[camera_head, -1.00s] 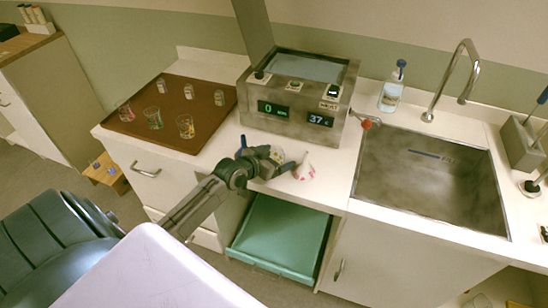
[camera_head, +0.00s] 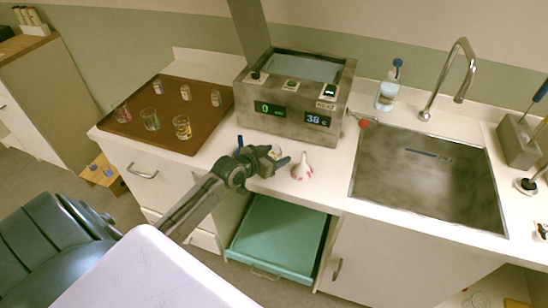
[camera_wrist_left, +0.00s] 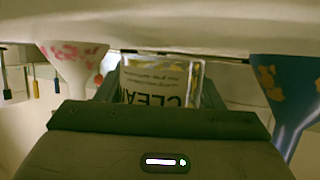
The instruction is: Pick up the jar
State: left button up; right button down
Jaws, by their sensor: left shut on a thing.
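My left gripper (camera_head: 274,160) is at the front edge of the counter, below the grey heating bath. It is shut on a small clear jar (camera_head: 276,151), which is mostly hidden by the fingers in the head view. In the left wrist view the jar (camera_wrist_left: 165,82) sits between the two fingers, with a label reading "CLEAN" and yellowish contents. The wrist picture appears upside down. My right gripper is not in view.
A white funnel with pink marks (camera_head: 302,168) stands close right of the gripper; a blue funnel (camera_wrist_left: 290,92) is on its other side. The heating bath (camera_head: 290,118) stands behind. A brown tray (camera_head: 150,135) holds several glasses. A green drawer (camera_head: 275,240) is open below.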

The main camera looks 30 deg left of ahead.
pick_arm(q)
notch_tip(320, 180, up, 2)
jog(key=shift+r+b, duration=0.15)
jog(key=shift+b, duration=0.3)
jog(key=s, duration=0.2)
jog(key=s+a, duration=0.1)
jog(key=s, duration=0.1)
jog(key=s+a+r+b, duration=0.1)
jog(key=s, duration=0.1)
jog(key=shift+s, duration=0.4)
jog(key=s+a+p, duration=0.2)
jog(key=s+p, duration=0.2)
jog(key=s, duration=0.4)
jog(key=shift+s+a+r, duration=0.15)
jog(key=shift+s+r, duration=0.15)
jog(key=shift+r, duration=0.15)
